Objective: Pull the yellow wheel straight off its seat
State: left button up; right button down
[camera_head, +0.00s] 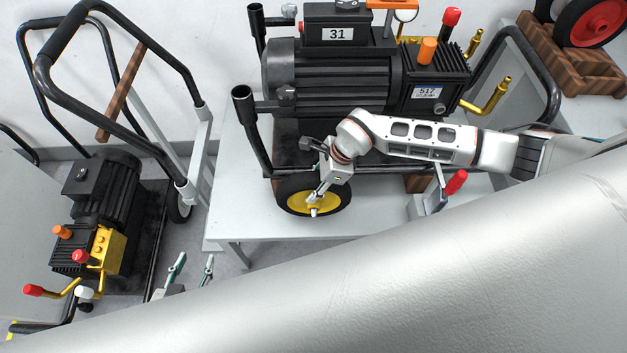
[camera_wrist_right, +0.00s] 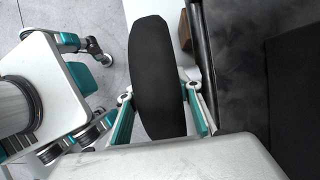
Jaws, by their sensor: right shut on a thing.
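The yellow wheel (camera_head: 298,204), a black tyre with a yellow hub, stands upright at the front left corner of the black pump cart on the white table. My right gripper (camera_head: 318,198) is shut on it, with one finger across the hub's front face. In the right wrist view the black tyre (camera_wrist_right: 157,65) sits between the two teal fingers (camera_wrist_right: 160,100). The wheel's seat is hidden behind the wheel and gripper, so I cannot tell whether they are apart. My left gripper (camera_head: 194,264) is open and empty, left of the table's front edge.
The cart carries a large black pump (camera_head: 335,75) marked 31. A red-hubbed wheel (camera_head: 597,22) rests on a wooden stand (camera_head: 565,55) at the upper right. Another pump (camera_head: 105,190) on a trolley stands at left. Bare table (camera_head: 235,205) lies left of the wheel.

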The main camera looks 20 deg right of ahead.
aim_at(313, 205)
jog(key=shift+s+a+r, duration=0.1)
jog(key=shift+s+a, duration=0.1)
jog(key=shift+s, duration=0.25)
jog(key=shift+s+p, duration=0.1)
jog(key=shift+p, duration=0.2)
jog(key=shift+s+a+r+p, duration=0.15)
jog(key=shift+s+p, duration=0.15)
jog(key=shift+s+a+p, duration=0.25)
jog(key=shift+s+p, duration=0.2)
jog(key=shift+s, duration=0.3)
jog(key=shift+s, duration=0.15)
jog(key=shift+s+a+p, duration=0.15)
jog(key=shift+s+p, duration=0.25)
jog(key=shift+s, duration=0.1)
jog(key=shift+s+a+p, duration=0.15)
jog(key=shift+s+p, duration=0.2)
jog(key=shift+s, duration=0.15)
jog(key=shift+s, duration=0.1)
